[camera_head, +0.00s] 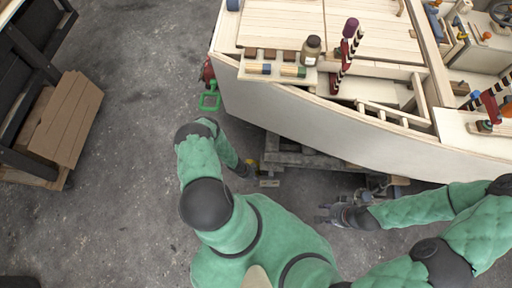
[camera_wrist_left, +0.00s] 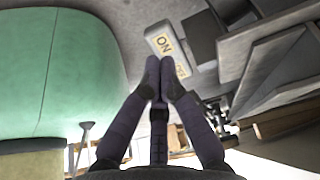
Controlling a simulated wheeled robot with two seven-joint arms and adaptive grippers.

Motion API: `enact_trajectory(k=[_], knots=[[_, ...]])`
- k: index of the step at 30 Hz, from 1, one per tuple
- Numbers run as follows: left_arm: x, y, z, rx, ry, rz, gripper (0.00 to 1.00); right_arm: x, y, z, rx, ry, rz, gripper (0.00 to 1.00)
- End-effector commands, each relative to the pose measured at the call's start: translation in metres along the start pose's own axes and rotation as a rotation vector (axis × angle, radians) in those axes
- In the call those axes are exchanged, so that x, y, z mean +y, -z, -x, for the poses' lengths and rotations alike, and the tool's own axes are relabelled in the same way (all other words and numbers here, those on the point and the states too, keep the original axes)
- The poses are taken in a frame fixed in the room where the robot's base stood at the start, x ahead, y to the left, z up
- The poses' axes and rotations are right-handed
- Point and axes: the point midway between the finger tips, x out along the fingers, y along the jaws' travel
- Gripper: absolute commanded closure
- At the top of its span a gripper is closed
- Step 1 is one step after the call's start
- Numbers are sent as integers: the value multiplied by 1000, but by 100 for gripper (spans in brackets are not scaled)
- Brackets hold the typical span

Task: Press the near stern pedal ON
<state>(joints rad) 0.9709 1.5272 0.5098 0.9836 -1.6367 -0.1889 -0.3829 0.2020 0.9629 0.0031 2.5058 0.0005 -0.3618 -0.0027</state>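The pedal (camera_wrist_left: 157,35) is a pale block with an "ON" label on one half and a second label, partly hidden by my fingers, on the other. In the left wrist view it lies just beyond my left fingertips (camera_wrist_left: 162,72). The fingers are together and hold nothing. I cannot tell whether they touch the pedal.
The plywood hull (camera_head: 300,115) stands on grey supports (camera_head: 308,160) and fills the upper right. A green handle (camera_head: 209,98) hangs at its left end. A bottle (camera_head: 311,49) and striped levers stand on it. A shelf with cardboard (camera_head: 68,120) is at left; floor between is clear.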

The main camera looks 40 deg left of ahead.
Motion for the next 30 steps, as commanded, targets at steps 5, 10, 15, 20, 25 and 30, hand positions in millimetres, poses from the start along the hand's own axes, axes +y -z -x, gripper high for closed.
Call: enact_trajectory(k=[5,10,15,20,25,30], knots=[[-1,-12,35,0,1,1,100,-3,2,10,4,0,-1,60],[0,-21,58,0,1,0,100,-5,1,14,3,0,-1,60],[0,-26,69,1,0,-1,100,-6,1,16,3,0,-1,60],[0,-26,71,1,-1,-2,100,-6,1,16,3,0,-1,60],[0,-27,71,1,0,-2,100,-6,1,16,3,0,-1,60],[0,-26,71,1,0,-2,100,-6,1,16,3,0,-1,60]])
